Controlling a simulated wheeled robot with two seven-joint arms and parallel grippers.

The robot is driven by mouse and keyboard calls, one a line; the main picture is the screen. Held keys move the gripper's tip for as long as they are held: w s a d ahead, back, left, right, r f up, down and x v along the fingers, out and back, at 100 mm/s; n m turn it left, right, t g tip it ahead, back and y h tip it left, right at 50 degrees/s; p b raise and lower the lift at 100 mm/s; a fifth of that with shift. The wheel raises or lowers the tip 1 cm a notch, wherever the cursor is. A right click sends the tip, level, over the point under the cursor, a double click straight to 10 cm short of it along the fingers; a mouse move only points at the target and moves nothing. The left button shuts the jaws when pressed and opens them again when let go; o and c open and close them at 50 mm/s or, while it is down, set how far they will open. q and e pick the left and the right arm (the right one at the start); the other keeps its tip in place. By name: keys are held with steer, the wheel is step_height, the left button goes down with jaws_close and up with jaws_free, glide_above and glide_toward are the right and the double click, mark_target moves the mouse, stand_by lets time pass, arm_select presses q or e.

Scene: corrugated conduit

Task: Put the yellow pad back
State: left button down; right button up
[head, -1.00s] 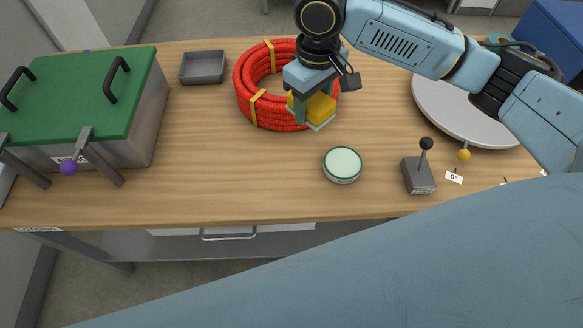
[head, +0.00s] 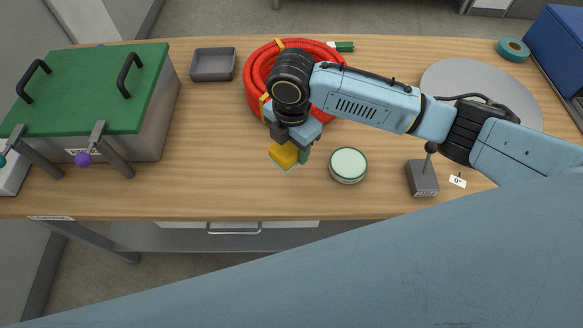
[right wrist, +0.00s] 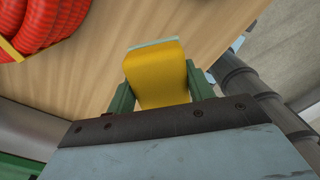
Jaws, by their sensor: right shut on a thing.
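The yellow pad (head: 283,155) is a small block with a pale layer along its lower face. My right gripper (head: 291,152) is shut on it and holds it over the front middle of the bench, left of a round tin (head: 348,165) with a pale green lid. In the right wrist view the yellow pad (right wrist: 157,75) sits between the green fingers, its pale edge outermost. Whether the pad touches the bench is hard to tell. My left gripper does not show.
A coiled red corrugated conduit (head: 258,85) lies behind my right gripper. A small grey tray (head: 213,65) stands at the back left, beside a green-lidded box (head: 95,85). A grey lever box (head: 422,178) and a round grey plate (head: 465,75) are at the right. Bare wood lies front left.

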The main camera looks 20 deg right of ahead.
mark_target(292, 173)
step_height(292, 173, down, 8)
steer(key=shift+f+b, duration=0.25)
steer(key=shift+b, duration=0.2)
steer(key=shift+f, duration=0.15)
steer(key=o, duration=0.9)
steer(key=shift+o, duration=0.2)
step_height(292, 173, up, 12)
steer(key=shift+r+p, duration=0.2)
steer(key=shift+p, duration=0.55)
